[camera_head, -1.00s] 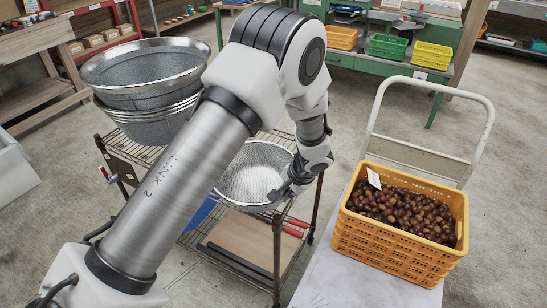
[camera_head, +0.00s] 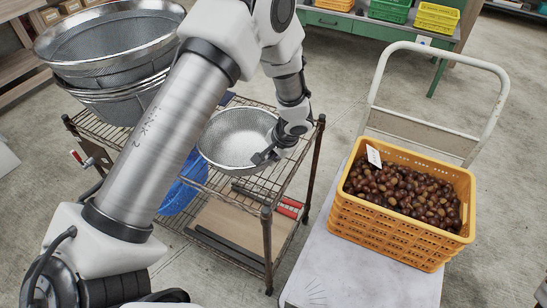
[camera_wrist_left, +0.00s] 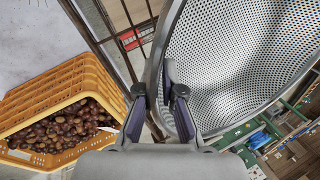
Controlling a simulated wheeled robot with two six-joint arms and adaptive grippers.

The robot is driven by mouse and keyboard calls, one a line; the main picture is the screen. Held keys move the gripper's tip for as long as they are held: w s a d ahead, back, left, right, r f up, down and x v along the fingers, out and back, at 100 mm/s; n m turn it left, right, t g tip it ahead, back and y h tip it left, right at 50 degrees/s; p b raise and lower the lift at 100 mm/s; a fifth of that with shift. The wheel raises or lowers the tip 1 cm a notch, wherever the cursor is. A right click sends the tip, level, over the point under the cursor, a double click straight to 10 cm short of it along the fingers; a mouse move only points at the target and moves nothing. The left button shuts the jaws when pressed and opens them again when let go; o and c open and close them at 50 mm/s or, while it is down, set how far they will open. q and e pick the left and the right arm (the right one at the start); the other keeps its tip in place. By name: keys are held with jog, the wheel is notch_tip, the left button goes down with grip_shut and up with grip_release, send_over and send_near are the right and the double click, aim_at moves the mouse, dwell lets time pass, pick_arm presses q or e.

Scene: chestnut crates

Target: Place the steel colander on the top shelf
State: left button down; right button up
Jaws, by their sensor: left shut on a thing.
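The steel colander (camera_head: 232,142), a round perforated bowl, is over the right part of the wire rack's top shelf (camera_head: 240,193). My left gripper (camera_head: 262,156) is shut on its near right rim. In the left wrist view, the colander (camera_wrist_left: 235,60) fills the upper right, and my left gripper (camera_wrist_left: 156,90) has one finger inside the rim and one outside. The bowl looks roughly level in the head view. I cannot tell whether its bottom touches the shelf wires. My left arm hides part of the shelf's left side. My right gripper is not in view.
Large nested mesh sieves (camera_head: 110,50) stand at the shelf's left end. A blue basket (camera_head: 183,188) is lower on the rack. A yellow crate of chestnuts (camera_head: 390,243) sits on a white cart (camera_head: 350,281) at right. A green workbench (camera_head: 357,24) stands behind.

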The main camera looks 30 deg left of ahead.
pick_arm(q)
jog(key=shift+f, duration=0.2)
jog(key=c, duration=1.4)
grip_release()
jog(key=shift+a, duration=0.1)
jog(key=shift+o, duration=0.4)
jog(key=shift+r, duration=0.4)
jog(key=p+v, duration=0.1)
jog(key=v, duration=1)
jog(key=shift+d+r, duration=0.25)
